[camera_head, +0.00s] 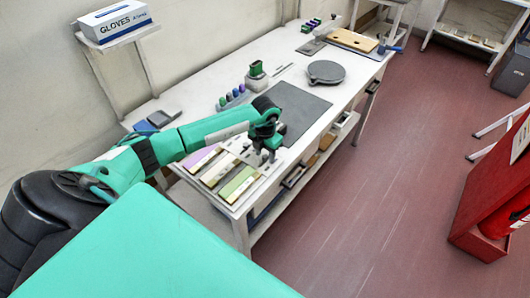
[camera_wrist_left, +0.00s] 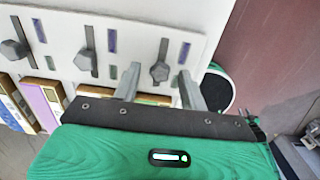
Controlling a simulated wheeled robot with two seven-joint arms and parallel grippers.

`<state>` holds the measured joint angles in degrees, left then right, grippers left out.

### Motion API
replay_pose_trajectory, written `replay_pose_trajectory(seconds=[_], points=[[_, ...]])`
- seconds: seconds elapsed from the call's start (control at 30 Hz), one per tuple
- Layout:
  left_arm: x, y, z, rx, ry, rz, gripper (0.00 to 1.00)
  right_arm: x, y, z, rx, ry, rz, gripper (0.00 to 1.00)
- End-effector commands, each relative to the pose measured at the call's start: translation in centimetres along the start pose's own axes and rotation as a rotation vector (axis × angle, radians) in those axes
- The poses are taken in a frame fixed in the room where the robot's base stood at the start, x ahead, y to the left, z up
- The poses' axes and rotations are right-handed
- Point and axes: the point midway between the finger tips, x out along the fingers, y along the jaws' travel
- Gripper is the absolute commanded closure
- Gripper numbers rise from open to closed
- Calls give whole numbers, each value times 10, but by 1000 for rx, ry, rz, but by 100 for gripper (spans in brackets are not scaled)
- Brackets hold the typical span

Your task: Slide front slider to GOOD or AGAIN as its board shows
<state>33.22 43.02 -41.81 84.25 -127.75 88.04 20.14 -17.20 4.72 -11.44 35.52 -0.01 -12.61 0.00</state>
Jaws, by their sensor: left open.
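The front slider (camera_wrist_left: 160,72) is a grey faceted knob at the lower end of a short dark slot in a white plate (camera_wrist_left: 135,42). A purple mark (camera_wrist_left: 184,52) lies beside the slot's upper part, and a green mark shows lower down. My left gripper (camera_wrist_left: 160,88) is open, with one finger on each side of this knob; I cannot tell whether they touch it. In the head view my left gripper (camera_head: 268,140) is over the slider plate. A green-faced board (camera_head: 238,184) lies at the near table end; its lettering is unreadable. My right gripper is not in view.
Two more slider knobs (camera_wrist_left: 85,62) stand left on the plate, with a purple board (camera_wrist_left: 45,103) below. A dark mat (camera_head: 300,112), grey round disc (camera_head: 326,72) and small coloured items stand farther along the table. Open red floor (camera_head: 360,210) lies right.

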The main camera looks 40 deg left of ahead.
Motion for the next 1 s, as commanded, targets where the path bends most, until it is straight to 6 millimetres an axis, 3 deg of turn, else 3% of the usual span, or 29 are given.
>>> replay_pose_trajectory(seconds=[0.07,0.27,0.47,0.73,1.0], points=[[0,0,0,0,0,0,61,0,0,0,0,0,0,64],[0,0,0,0,0,0,100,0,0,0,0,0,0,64],[0,0,-1,0,1,0,100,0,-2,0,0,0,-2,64],[0,1,-26,1,2,1,100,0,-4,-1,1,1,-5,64],[0,0,-28,0,5,0,100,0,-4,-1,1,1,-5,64]])
